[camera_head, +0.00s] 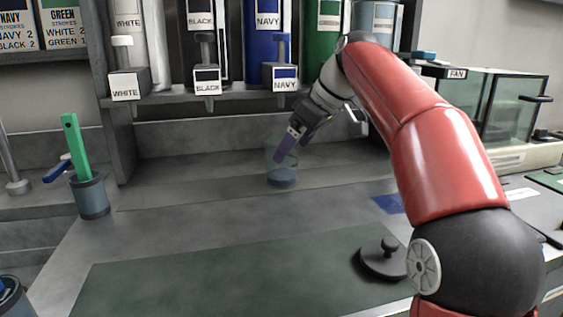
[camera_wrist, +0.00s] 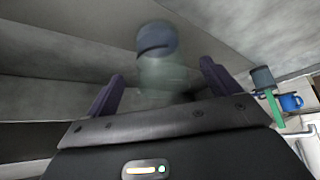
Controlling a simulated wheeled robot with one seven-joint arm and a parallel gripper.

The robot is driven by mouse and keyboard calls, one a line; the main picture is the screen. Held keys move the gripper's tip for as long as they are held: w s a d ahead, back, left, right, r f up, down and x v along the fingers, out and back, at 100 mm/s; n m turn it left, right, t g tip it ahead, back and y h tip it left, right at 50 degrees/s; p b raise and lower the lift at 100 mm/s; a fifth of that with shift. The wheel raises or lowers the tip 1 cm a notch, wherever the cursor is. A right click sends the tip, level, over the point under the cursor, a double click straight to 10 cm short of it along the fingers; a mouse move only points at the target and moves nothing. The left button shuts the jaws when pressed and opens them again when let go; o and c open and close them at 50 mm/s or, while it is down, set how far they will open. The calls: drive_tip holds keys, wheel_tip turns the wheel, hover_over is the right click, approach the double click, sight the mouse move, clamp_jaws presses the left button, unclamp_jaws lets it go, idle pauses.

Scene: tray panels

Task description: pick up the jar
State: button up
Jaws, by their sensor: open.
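The jar (camera_head: 282,178) is a clear glass with a dark bluish layer at its bottom. It stands upright on the grey counter below the paint dispensers. In the wrist view the jar (camera_wrist: 160,65) lies ahead of my gripper, between the lines of the two fingers. My gripper (camera_head: 287,148) reaches down at the jar from above and right, its purple fingers overlapping the jar's upper part in the head view. In the wrist view my gripper (camera_wrist: 160,88) is open, with a finger on each side and a gap between. Whether the fingers touch the glass cannot be told.
Dispensers labelled WHITE (camera_head: 125,82), BLACK (camera_head: 207,78) and NAVY (camera_head: 281,76) hang behind the jar. A dark cup (camera_head: 92,197) with a green stick stands left. A grey knobbed lid (camera_head: 383,257) lies front right. The counter around the jar is clear.

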drive_tip(key=shift+w+a+f, duration=0.1)
drive_tip(key=shift+w+a, duration=0.2)
drive_tip(key=shift+a, duration=0.1)
drive_tip(key=x, duration=0.5)
drive_tip(key=shift+b, duration=0.4)
drive_tip(key=c, duration=1.4)
drive_tip(key=shift+s+r, duration=0.1)
drive_tip(key=shift+r, duration=0.35)
